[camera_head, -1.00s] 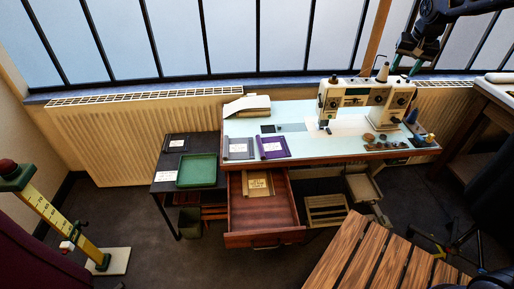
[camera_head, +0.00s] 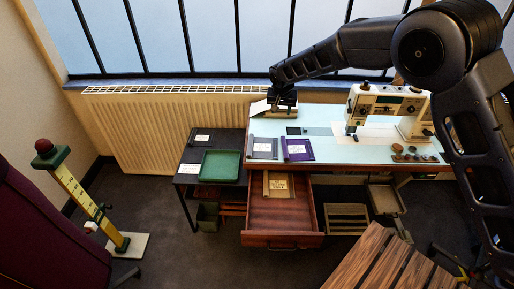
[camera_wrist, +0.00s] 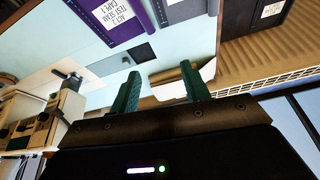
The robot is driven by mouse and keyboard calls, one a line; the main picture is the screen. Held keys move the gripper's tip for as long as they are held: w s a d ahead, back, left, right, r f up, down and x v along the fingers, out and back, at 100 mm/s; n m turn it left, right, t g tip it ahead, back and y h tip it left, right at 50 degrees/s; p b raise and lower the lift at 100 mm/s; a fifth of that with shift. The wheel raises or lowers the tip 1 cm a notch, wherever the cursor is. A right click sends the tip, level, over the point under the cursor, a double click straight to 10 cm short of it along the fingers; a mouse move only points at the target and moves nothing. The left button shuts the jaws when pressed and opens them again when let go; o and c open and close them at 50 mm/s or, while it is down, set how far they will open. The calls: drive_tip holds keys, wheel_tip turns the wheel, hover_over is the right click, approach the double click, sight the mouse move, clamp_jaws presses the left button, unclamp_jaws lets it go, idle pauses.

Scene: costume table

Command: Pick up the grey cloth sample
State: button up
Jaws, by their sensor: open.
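The grey cloth sample (camera_head: 263,153) lies flat on the pale blue sewing table top, near its left end, with a white label. It also shows at the top edge of the wrist view (camera_wrist: 186,10), cut off by the frame. A purple cloth sample (camera_head: 298,155) lies just to its right. My gripper (camera_head: 281,103) is above the back left of the table, behind the grey sample and apart from it. In the wrist view its two green fingers (camera_wrist: 160,85) stand apart with nothing held between them.
A white object (camera_head: 258,107) sits under my gripper at the table's back left. The sewing machine (camera_head: 385,103) stands to the right. A black side table (camera_head: 188,172) with a green tray (camera_head: 220,179) is at left. An open drawer (camera_head: 283,215) holds a brown sample (camera_head: 277,179).

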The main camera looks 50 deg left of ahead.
drive_tip(key=s+a+f+n, duration=0.1)
drive_tip(key=s+a+f, duration=0.25)
drive_tip(key=s, duration=0.25)
drive_tip(key=s+a+f, duration=0.3)
drive_tip(key=s+f, duration=0.2)
drive_tip(key=s, duration=0.1)
hover_over(250, 144)
drive_tip(key=s+d, duration=0.1)
drive_tip(key=s, duration=0.1)
wheel_tip(250, 144, down, 5)
drive_tip(key=shift+w+r, duration=0.1)
drive_tip(key=shift+d+x, duration=0.2)
drive_tip(key=shift+x, duration=2.55)
clamp_jaws()
drive_tip(key=shift+r+y, duration=0.1)
drive_tip(key=shift+y, duration=0.2)
